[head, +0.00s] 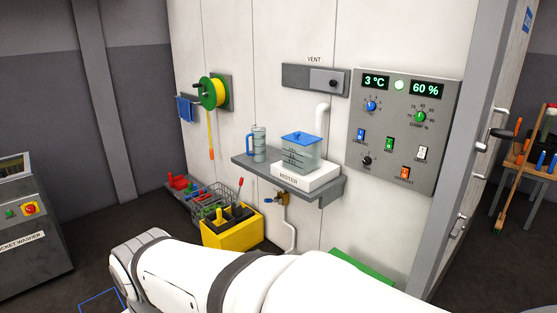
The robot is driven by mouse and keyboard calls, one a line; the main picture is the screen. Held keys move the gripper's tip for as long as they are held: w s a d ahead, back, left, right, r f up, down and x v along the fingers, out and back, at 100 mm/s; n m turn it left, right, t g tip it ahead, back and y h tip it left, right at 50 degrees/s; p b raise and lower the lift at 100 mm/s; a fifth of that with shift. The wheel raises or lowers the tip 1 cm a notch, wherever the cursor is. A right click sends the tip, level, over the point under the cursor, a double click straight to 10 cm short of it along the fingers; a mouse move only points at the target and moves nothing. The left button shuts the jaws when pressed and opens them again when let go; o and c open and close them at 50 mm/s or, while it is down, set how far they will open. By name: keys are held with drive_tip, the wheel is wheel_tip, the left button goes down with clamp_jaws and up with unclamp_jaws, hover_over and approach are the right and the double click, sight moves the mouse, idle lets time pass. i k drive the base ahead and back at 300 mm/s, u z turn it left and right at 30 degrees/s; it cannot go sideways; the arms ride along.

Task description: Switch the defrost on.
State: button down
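The grey control panel (376,168) hangs on the white wall at the right. Its orange rocker switch (405,173) sits low on the panel, above a small label that looks like "DEFROST" but is hard to read. I cannot tell whether that rocker is on or off. A blue rocker (361,134), a green rocker (389,144) and a white rocker (422,154) sit above it. The displays (376,83) read 3 °C and 60 %, with a pale green round light between them. My white arm crosses the bottom of the view; my gripper is not in view.
A grey shelf (318,196) juts out left of the panel with a mister (304,177) and jug (259,143). A yellow crate (238,238) stands below. A door frame with a handle (490,130) borders the panel's right. The panel's front looks clear.

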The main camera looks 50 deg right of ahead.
sight(405, 174)
drive_tip(key=z, duration=2.85)
drive_tip(key=i, duration=1)
drive_tip(key=u, duration=0.05)
